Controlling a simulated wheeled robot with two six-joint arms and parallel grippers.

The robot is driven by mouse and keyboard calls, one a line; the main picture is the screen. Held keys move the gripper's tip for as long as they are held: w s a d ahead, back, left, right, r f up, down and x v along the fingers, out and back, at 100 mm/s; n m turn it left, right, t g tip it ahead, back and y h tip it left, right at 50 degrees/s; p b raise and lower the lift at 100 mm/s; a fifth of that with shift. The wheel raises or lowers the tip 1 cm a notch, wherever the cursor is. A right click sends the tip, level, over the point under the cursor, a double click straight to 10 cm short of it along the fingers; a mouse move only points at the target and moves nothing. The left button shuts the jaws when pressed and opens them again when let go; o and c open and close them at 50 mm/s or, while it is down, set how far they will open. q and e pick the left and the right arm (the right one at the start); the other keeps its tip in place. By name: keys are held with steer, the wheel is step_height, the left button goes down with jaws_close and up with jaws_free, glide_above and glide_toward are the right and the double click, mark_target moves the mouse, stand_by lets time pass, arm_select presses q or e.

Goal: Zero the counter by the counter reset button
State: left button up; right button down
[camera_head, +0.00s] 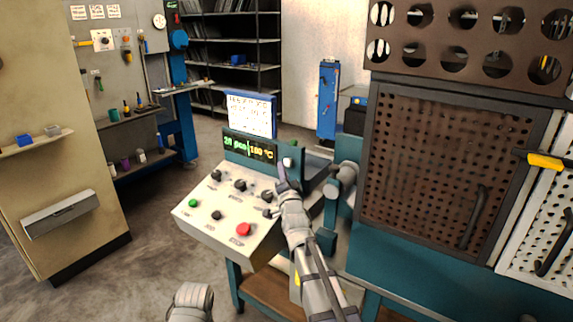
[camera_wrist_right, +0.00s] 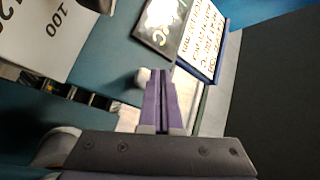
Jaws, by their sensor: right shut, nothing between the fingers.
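The counter display (camera_head: 249,148) is a dark panel on the console's teal housing, with green digits that look like 20 pcs beside yellow ones like 180 °C. A small pale round button (camera_head: 288,162) sits on the housing just right of the display. It also shows in the right wrist view (camera_wrist_right: 142,76), beside the fingertips. My right gripper (camera_head: 282,166) is shut and empty, its tips at or very near this button; I cannot tell whether they touch. In the right wrist view its purple fingers (camera_wrist_right: 163,76) are together.
The sloped console (camera_head: 200,232) carries a green button (camera_head: 193,203), a red stop button (camera_head: 243,229), a black button and several black knobs. A paper sign (camera_head: 249,114) stands above the display. A teal machine with a perforated door (camera_head: 430,170) stands close on the right.

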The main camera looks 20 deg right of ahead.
stand_by(0.4)
steer(key=shift+w+d, duration=0.3)
steer(key=shift+d, duration=0.1)
steer(key=shift+w+d, duration=0.3)
steer(key=shift+d, duration=0.1)
stand_by(0.9)
steer(key=shift+s+a, duration=0.6)
steer(key=shift+a, duration=0.15)
steer(key=shift+a, duration=0.1)
steer(key=s+a, duration=0.1)
steer(key=a, duration=0.1)
steer(key=s+a, duration=0.1)
steer(key=s, duration=0.1)
steer(key=shift+a, duration=0.4)
stand_by(0.8)
